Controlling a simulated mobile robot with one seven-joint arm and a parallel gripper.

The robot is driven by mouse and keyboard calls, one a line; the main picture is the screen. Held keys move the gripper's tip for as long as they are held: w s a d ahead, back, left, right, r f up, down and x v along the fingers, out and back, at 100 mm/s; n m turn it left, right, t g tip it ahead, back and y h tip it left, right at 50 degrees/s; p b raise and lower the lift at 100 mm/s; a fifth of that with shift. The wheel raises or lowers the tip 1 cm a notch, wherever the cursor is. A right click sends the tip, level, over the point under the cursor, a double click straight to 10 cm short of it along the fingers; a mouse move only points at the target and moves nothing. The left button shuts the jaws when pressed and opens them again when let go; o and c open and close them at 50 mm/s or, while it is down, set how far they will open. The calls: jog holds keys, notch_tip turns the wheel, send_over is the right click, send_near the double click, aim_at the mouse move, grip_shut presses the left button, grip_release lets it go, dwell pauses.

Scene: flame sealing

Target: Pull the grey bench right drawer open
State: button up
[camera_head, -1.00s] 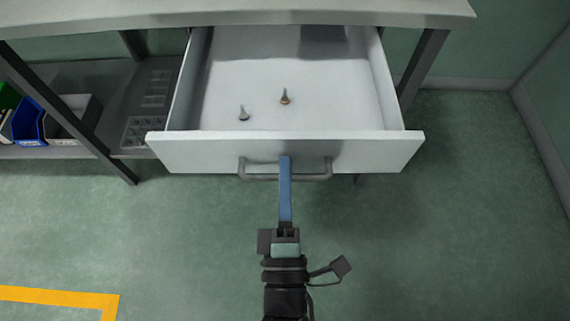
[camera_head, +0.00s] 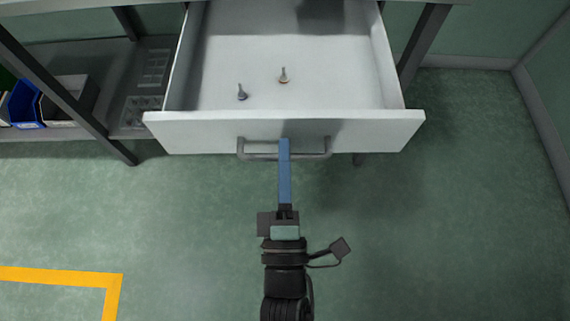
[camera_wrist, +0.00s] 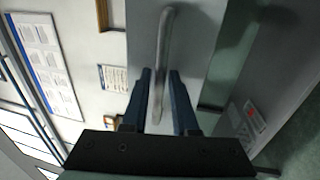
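The grey bench's white drawer (camera_head: 350,128) is well out from under the bench top in the head view. Its interior (camera_head: 330,65) shows. A grey bar handle (camera_head: 318,154) is on its front. My gripper (camera_head: 284,150) reaches the handle's middle with its blue fingers, one seen from above. Exact contact is hard to see. Two small pointed pieces (camera_head: 283,76) and (camera_head: 241,92) stand in the drawer.
A lower shelf (camera_head: 70,140) at left holds a blue bin (camera_head: 24,104) and a grey compartment tray (camera_head: 142,112). Bench legs (camera_head: 422,45) flank the drawer. Open green floor (camera_head: 430,230) lies in front, with yellow tape (camera_head: 60,275) at lower left. A wall (camera_head: 545,100) is at right.

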jog(key=s+f, duration=0.2)
jog(key=s, duration=1)
jog(key=shift+s+f, duration=0.15)
jog(key=shift+f, duration=0.05)
